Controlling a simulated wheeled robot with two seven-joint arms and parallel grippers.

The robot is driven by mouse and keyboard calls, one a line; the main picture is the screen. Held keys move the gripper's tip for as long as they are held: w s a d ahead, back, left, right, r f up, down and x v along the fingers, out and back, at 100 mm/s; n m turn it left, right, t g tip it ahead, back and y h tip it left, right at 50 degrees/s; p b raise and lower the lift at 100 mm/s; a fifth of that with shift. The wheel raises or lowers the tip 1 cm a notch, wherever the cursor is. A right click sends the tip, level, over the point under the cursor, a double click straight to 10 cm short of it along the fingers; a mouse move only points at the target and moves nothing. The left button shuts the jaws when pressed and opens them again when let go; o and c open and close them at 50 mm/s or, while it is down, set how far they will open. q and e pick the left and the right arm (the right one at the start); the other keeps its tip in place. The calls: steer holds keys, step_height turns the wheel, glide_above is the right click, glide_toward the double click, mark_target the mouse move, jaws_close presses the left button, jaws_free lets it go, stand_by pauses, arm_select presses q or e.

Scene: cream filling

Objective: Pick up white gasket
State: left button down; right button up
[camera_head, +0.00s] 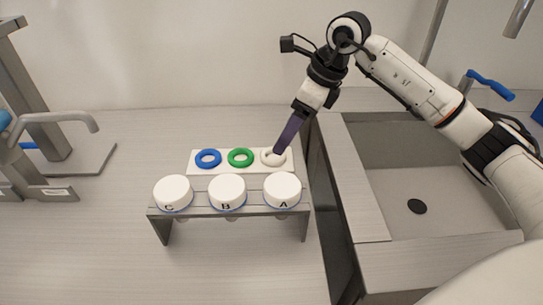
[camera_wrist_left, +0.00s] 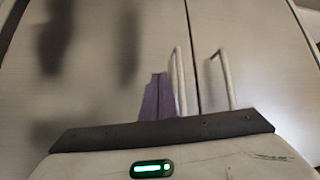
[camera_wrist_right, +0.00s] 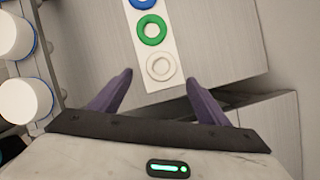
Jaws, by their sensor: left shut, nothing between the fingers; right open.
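The white gasket (camera_head: 266,161) is a ring lying at the right end of a white tray (camera_head: 200,171), with a green ring (camera_head: 240,158) and a blue ring (camera_head: 208,158) to its left. My right gripper (camera_head: 279,151) points down at the gasket, its tips over or beside the ring in the head view. In the right wrist view, the right gripper (camera_wrist_right: 159,80) is open, and the white gasket (camera_wrist_right: 160,67) lies centred just beyond the gap between its fingertips; I cannot tell the height between them. My left gripper (camera_wrist_left: 159,76) is shut and empty, in front of cabinet doors, outside the head view.
A grey rack (camera_head: 156,228) with white caps C (camera_head: 173,190), B (camera_head: 227,189) and A (camera_head: 282,188) stands just in front of the tray. A sink (camera_head: 440,190) lies to the right. A metal fixture (camera_head: 60,160) stands at left. The counter behind the tray is clear.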

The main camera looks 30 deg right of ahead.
steer(key=x, duration=0.7)
steer(key=shift+w, duration=0.2)
steer(key=shift+d, duration=0.1)
steer(key=c, duration=1.1)
